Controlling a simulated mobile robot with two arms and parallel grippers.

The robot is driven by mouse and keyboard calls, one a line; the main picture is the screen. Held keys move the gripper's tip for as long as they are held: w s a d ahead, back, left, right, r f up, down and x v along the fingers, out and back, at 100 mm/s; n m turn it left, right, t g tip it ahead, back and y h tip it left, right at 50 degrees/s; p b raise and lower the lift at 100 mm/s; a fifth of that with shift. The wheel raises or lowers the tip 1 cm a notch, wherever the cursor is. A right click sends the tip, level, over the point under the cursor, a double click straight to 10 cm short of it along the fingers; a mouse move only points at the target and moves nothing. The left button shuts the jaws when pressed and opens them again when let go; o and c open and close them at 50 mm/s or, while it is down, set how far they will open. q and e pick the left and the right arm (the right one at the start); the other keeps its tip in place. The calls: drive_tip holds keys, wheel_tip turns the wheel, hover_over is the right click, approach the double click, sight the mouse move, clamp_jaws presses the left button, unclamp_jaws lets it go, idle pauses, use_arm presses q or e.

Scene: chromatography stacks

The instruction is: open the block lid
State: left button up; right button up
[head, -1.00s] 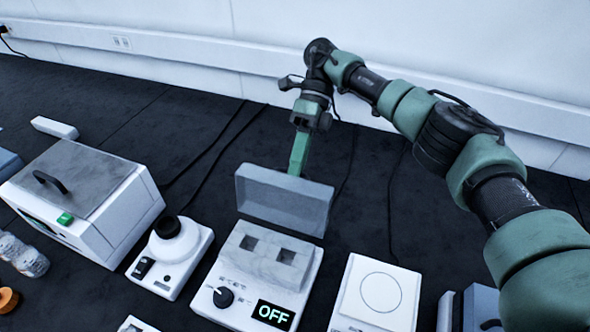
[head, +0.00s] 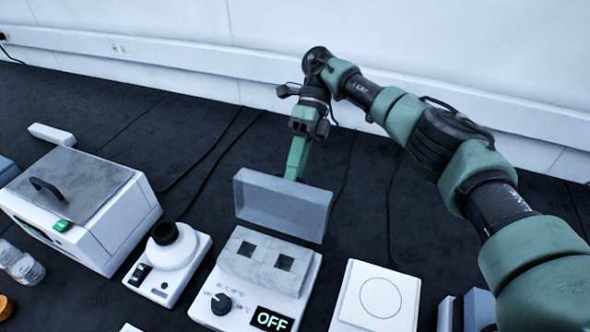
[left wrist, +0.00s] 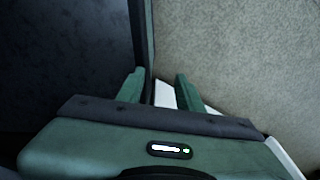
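The block lid (head: 282,206), a translucent grey cover, stands raised on edge at the back of the heating block (head: 266,261). The block's top with two square wells is uncovered, and its unit's display (head: 271,319) reads OFF. My right gripper (head: 297,160) is just behind the raised lid, with a green finger reaching down to its upper edge. The lid hides the fingertips, so I cannot tell whether they are open or touching it. My left gripper (left wrist: 158,88) shows in the left wrist view with its two fingers apart and nothing clearly between them.
A white device with a black cup (head: 172,246) and a large handled box (head: 85,205) stand left of the block. A white plate device (head: 378,297) stands to its right. Cables cross the dark bench behind; my right arm spans the right side.

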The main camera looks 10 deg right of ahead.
drive_tip(key=shift+r, duration=0.15)
wheel_tip(320, 180, up, 20)
drive_tip(key=p, duration=0.8)
